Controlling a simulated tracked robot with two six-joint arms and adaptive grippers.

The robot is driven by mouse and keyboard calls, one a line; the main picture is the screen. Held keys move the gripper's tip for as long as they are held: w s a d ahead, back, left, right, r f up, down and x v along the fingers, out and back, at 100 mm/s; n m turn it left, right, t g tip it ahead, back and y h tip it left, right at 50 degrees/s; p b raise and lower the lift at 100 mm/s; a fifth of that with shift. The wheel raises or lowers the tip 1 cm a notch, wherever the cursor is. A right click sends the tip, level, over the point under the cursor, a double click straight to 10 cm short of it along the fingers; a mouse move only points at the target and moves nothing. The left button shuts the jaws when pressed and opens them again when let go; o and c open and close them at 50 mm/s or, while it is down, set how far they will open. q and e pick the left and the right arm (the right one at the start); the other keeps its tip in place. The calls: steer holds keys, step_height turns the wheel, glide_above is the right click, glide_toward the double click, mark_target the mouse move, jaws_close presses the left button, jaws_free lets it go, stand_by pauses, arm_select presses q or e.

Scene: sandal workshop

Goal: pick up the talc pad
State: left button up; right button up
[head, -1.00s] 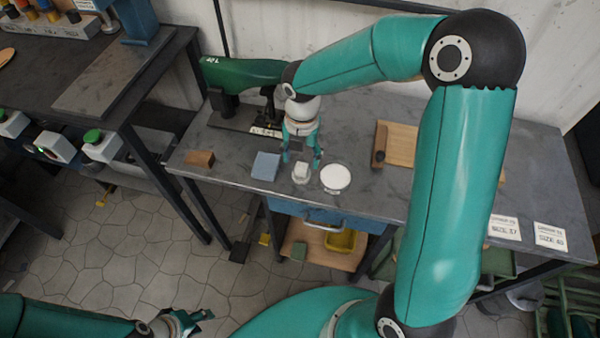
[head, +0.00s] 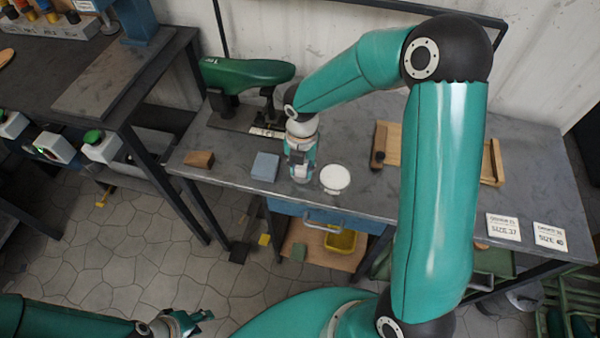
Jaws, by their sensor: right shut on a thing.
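The talc pad (head: 300,179), a small white block, is at the front part of the grey bench, between a blue-grey block and a round white dish. My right gripper (head: 300,170) points down over it and is shut on it, hiding most of it. I cannot tell whether the pad is clear of the bench top. My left gripper (head: 200,321) is low at the bottom left, away from the bench, with its fingers apart and empty.
Close by on the bench (head: 225,176) are the blue-grey block (head: 265,166), the white dish (head: 335,178) and a brown block (head: 199,159). A wooden tray (head: 492,163) and size cards (head: 503,227) are to the right.

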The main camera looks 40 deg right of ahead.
steer(key=shift+r, duration=0.1)
jaws_close()
step_height(320, 180, up, 20)
steer(key=p, duration=0.1)
steer(key=shift+o, duration=2.4)
jaws_free()
steer(key=c, duration=0.5)
